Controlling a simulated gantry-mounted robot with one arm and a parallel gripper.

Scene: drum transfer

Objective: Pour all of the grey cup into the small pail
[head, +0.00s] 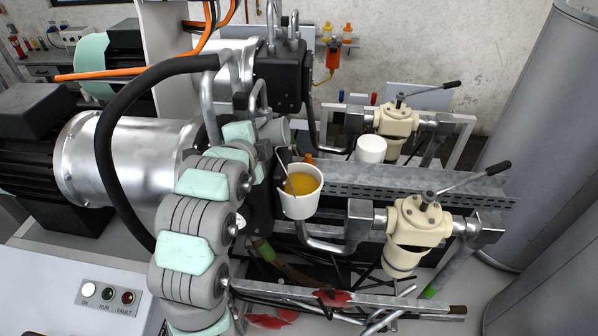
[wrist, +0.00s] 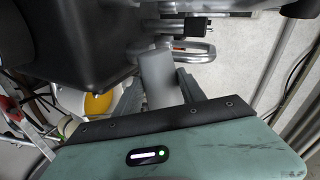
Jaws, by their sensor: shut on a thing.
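The grey cup (wrist: 160,80) is between the two fingers of my gripper (wrist: 158,92) in the wrist view. In the head view the grey cup (head: 274,131) looks tipped well over, partly hidden by my arm. Its inside is not visible, and no stream shows. The pail's amber liquid also shows in the wrist view (wrist: 97,105), left of the cup.
A white container (head: 371,149) stands behind the pail. Two cream valves with black levers, the rear one (head: 397,120) and the front one (head: 417,225), sit to the right among pipes. A perforated metal rail (head: 440,193) runs behind the pail. A black hose (head: 107,150) loops at left.

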